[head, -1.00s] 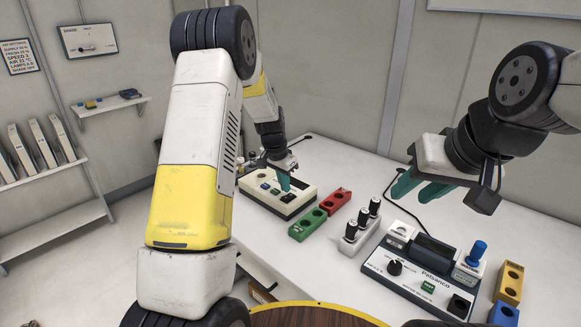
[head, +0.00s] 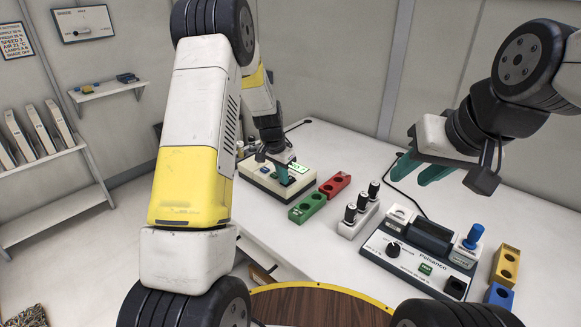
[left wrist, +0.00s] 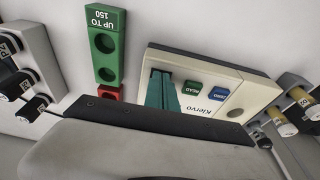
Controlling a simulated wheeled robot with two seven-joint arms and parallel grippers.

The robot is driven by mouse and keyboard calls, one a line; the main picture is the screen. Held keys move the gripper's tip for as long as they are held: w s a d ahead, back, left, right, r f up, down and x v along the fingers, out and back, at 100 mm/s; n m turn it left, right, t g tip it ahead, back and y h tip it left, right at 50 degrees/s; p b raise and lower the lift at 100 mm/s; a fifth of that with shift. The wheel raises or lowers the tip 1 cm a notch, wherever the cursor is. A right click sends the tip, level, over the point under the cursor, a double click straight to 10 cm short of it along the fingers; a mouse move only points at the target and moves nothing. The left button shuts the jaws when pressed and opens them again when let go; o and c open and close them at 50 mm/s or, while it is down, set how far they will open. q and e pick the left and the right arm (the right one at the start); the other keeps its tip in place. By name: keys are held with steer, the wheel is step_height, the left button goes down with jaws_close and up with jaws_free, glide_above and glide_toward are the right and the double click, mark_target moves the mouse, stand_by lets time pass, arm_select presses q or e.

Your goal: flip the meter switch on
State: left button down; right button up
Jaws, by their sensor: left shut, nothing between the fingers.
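The cream meter (head: 265,182), marked Klervo, sits on the table behind my left arm. It also shows in the left wrist view (left wrist: 218,112), with a green READ button (left wrist: 193,87) and a blue button (left wrist: 218,93). The fingers (left wrist: 160,95) cover part of the meter's face, and I cannot tell the switch's position. My right gripper (head: 420,172) is open and empty above the table.
Right of the meter lie a green block (head: 307,208) and a red block (head: 335,185) with holes. Further right are a white holder (head: 352,226) with black-topped pieces and a dark Palsanco device (head: 420,262). Yellow (head: 506,263) and blue (head: 499,295) blocks stand at the right.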

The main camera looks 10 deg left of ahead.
arm_select(q)
steer(key=shift+r, duration=0.1)
steer(key=shift+w+d+r, duration=0.3)
steer(key=shift+w+d, duration=0.05)
steer(key=shift+w, duration=0.2)
steer(key=shift+r, duration=0.1)
steer(key=shift+r, duration=0.3)
steer(key=s+a+v, duration=0.1)
steer(key=v, duration=1.2)
steer(key=shift+s+f, duration=0.25)
